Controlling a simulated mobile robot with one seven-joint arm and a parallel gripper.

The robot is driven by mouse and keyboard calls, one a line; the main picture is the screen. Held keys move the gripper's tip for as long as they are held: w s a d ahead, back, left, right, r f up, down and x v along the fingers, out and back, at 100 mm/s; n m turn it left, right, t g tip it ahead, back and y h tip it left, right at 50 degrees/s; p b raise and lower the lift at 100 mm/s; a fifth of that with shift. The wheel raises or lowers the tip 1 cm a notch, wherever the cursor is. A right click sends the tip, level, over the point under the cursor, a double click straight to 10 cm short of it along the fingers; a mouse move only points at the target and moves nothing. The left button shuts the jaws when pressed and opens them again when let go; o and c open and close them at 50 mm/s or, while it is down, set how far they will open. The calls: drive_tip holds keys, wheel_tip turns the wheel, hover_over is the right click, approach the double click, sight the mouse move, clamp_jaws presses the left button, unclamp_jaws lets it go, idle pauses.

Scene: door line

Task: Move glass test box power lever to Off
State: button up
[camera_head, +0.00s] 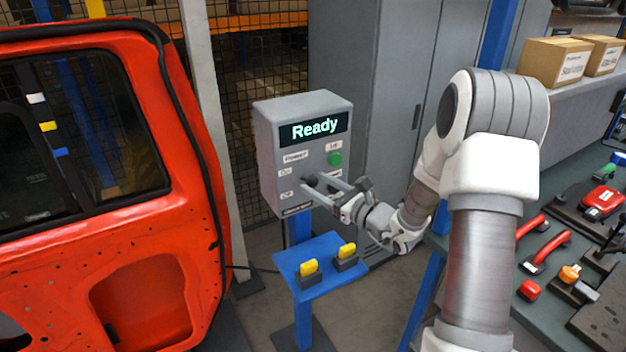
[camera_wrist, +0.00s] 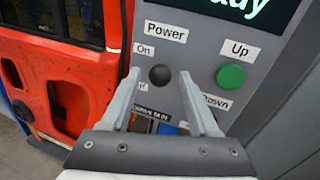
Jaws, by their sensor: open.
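The glass test box (camera_head: 268,150) is a grey case on a blue stand, its display reading "Ready". Its power lever shows as a round black knob (camera_wrist: 159,75) under the "Power" label, to the right of the "On" and partly hidden "Off" labels. The knob also shows in the head view (camera_head: 309,180). I cannot tell its exact setting. My gripper (camera_wrist: 158,80) is open, one finger on each side of the knob in the wrist view. Contact cannot be made out. In the head view my gripper (camera_head: 317,184) is at the lower panel.
A green "Up" button (camera_wrist: 230,76) sits right of the knob, with a partly covered "Down" label below. A blue shelf (camera_head: 322,262) with two yellow-handled items stands below the box. A red car door (camera_head: 200,230) is at left, a tool bench (camera_head: 500,270) at right.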

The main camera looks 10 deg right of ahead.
drive_tip(key=shift+x, duration=1.1)
clamp_jaws()
idle(0.7)
